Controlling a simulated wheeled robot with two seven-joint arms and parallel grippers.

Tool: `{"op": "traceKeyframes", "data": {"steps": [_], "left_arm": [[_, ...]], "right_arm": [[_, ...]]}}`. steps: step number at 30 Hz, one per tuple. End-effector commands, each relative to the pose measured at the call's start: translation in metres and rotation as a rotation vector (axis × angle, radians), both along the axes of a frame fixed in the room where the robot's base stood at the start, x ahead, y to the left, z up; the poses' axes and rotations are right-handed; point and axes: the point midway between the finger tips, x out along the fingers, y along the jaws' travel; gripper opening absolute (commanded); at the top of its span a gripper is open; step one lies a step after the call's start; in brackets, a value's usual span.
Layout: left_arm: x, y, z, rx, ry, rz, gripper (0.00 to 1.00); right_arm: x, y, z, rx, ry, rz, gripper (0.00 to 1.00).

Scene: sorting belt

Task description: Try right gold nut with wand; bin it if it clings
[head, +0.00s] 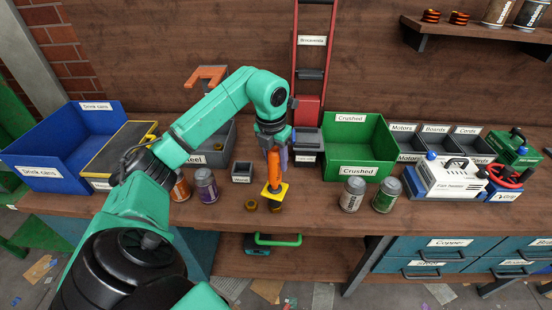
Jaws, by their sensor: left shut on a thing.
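My left gripper (273,146) is shut on the wand (274,170), which has an orange handle and a yellow foot. It holds the wand upright, foot down, over the front of the bench. The right gold nut (275,207) shows just under the front of the yellow foot, partly covered by it; I cannot tell whether they touch. The left gold nut (251,205) lies on the bench just left of the foot. A grey bin (217,159) with a label ending in "eel" stands behind, partly hidden by my left arm. My right gripper is out of view.
A small labelled grey box (241,173) stands behind the left nut. Cans flank the area, an orange and a purple can (206,186) left, two cans (352,195) right. The green Crushed bin (358,147) and blue Drink cans bin (70,144) stand farther out.

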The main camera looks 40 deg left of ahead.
Motion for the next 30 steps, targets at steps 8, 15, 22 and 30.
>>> {"op": "traceKeyframes", "data": {"steps": [8, 15, 22, 30], "left_arm": [[0.0003, -0.0001, 0.0015, 0.000, -0.002, -0.001, 0.00], [0.0003, 0.0000, -0.0013, 0.000, -0.002, -0.001, 0.00], [0.0002, 0.0000, -0.0041, 0.000, -0.002, -0.001, 0.00], [0.0004, 0.0000, -0.0043, 0.000, -0.002, -0.001, 0.00]], "right_arm": [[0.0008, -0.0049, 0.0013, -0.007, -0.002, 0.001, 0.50], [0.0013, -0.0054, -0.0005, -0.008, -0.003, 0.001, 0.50], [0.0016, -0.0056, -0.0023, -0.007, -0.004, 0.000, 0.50], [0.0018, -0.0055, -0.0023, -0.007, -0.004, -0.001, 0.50]]}}
